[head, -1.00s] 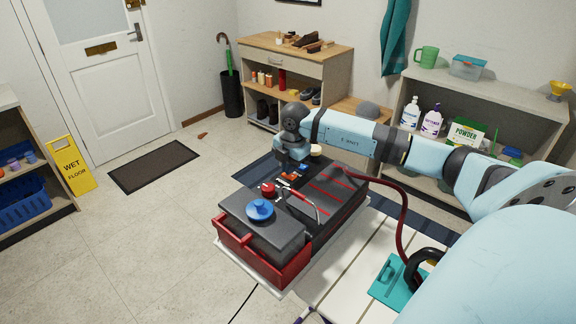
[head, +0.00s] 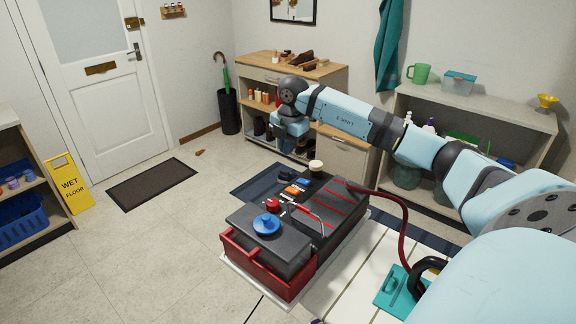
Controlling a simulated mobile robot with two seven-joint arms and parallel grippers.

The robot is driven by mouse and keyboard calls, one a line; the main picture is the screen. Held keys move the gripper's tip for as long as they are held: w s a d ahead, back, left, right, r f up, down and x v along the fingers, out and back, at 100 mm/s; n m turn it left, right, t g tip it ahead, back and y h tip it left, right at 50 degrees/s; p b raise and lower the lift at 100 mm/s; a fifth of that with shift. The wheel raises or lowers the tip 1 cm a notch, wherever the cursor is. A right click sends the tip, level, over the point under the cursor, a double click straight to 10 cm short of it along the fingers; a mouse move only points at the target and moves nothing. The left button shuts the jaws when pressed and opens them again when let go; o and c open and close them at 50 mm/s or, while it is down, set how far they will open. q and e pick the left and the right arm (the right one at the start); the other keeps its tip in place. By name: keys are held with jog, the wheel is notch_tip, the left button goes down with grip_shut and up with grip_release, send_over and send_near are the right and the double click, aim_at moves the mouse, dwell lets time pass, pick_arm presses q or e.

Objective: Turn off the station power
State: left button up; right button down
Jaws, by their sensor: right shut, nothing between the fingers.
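The station (head: 322,212) is a dark box with red stripes on top and a red tray at its near end, standing on a pale cart. Along its left side sit an orange switch (head: 292,190), a blue switch (head: 304,182) and a red knob (head: 272,204). A cream round knob (head: 316,165) is at the far corner. I cannot make out the switches' positions. My right gripper (head: 286,141) is shut and empty, pointing down, raised above and beyond the far end of the station, apart from it. My left gripper is not in view.
A blue round knob (head: 266,223) tops the near lid. A wooden cabinet (head: 345,155) and shelf (head: 480,105) stand behind.

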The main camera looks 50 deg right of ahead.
jog(key=r, duration=0.2)
jog(key=shift+w+a+r, duration=0.15)
jog(key=shift+w+r, duration=0.1)
jog(key=shift+r, duration=0.1)
